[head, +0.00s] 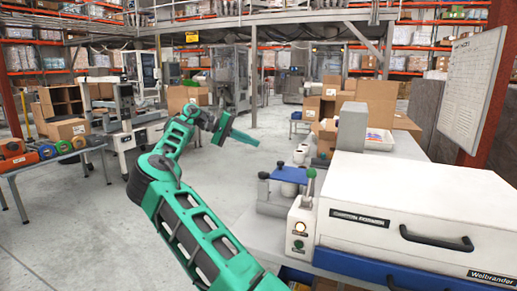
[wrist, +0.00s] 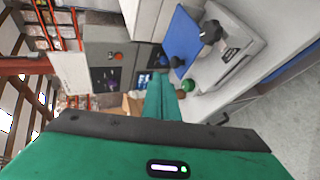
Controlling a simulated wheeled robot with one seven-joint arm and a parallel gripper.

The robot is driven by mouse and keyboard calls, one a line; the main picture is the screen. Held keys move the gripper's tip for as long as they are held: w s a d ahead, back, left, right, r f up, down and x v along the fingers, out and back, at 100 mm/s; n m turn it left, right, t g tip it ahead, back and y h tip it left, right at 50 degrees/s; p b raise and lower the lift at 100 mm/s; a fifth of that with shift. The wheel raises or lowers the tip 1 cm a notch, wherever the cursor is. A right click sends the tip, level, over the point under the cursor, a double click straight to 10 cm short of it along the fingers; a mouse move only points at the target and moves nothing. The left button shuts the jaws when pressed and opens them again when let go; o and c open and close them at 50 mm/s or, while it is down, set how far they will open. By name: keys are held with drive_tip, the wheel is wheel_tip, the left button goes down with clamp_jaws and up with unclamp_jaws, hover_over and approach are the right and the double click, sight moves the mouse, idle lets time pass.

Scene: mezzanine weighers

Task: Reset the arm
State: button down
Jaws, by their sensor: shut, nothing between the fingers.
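My green arm reaches up from the bottom of the head view and bends over the aisle left of the workbench. My gripper (head: 256,142) is at its end, pointing right, in the air and clear of the bench. In the wrist view my gripper (wrist: 161,82) shows its green fingers together, with nothing held between them.
The bench at right carries a white and blue machine (head: 392,215) with black handles, a control box with a green knob (head: 301,228) and a blue-topped device (head: 289,175). Cartons (head: 375,100) stand behind. A table with tape rolls (head: 47,152) is at left. The middle floor is clear.

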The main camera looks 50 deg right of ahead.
drive_tip(key=shift+w+a+r, duration=0.2)
drive_tip(key=shift+w+a, duration=0.2)
drive_tip(key=s+d+f+t+y, duration=0.1)
drive_tip(key=s+f+t+y, duration=0.15)
drive_tip(key=s, duration=0.65)
drive_tip(key=s+f+t+y, duration=0.1)
drive_tip(key=s+f+y, duration=0.3)
drive_tip(key=s, duration=0.6)
drive_tip(key=s+a+f+t+y, duration=0.1)
drive_tip(key=s+a+f, duration=0.2)
drive_tip(key=s+a, duration=0.3)
drive_tip(key=s+a+f+n+t+y, duration=0.1)
drive_tip(key=s+a, duration=0.5)
drive_tip(key=a, duration=0.8)
drive_tip(key=s+a+f+n+t+y, duration=0.1)
drive_tip(key=s+a+f+t, duration=0.2)
drive_tip(key=a, duration=0.8)
drive_tip(key=s+f, duration=0.2)
drive_tip(key=s, duration=0.1)
drive_tip(key=shift+s, duration=0.4)
drive_tip(key=shift+s+a, duration=0.1)
